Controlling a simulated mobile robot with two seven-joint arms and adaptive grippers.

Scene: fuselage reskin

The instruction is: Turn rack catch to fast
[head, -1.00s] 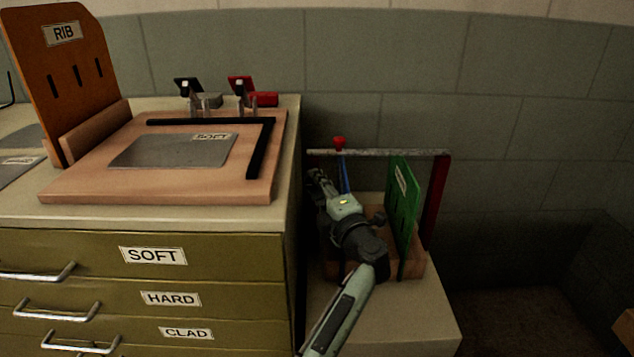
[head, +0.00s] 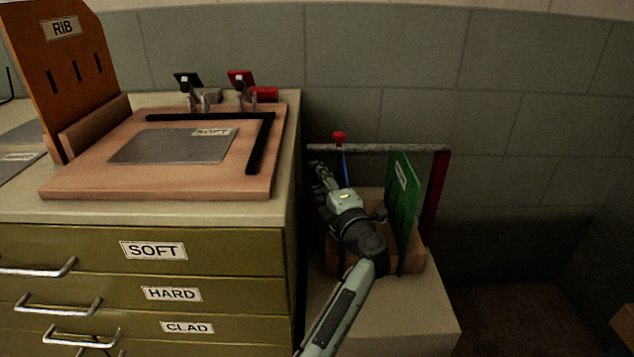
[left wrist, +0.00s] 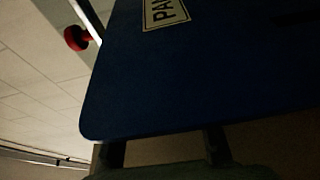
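The rack stands on a low pale block right of the cabinet, with a grey top bar (head: 400,148) and a red post. A small red knob (head: 338,136), which looks like the catch, sits at the bar's left end; it also shows in the left wrist view (left wrist: 77,38). A blue panel (head: 346,167) stands nearly edge-on below the knob. Its face, with a partly cut-off label, fills much of the left wrist view (left wrist: 190,80). My left gripper (head: 318,172) is beside the blue panel, below and left of the knob. Its grip is unclear. My right gripper is not in view.
A green panel (head: 402,200) stands in the rack's right side, close to my left wrist. The drawer cabinet (head: 230,250) rises close on the left, bearing a wooden board (head: 90,184) with a SOFT sheet. A wall lies behind.

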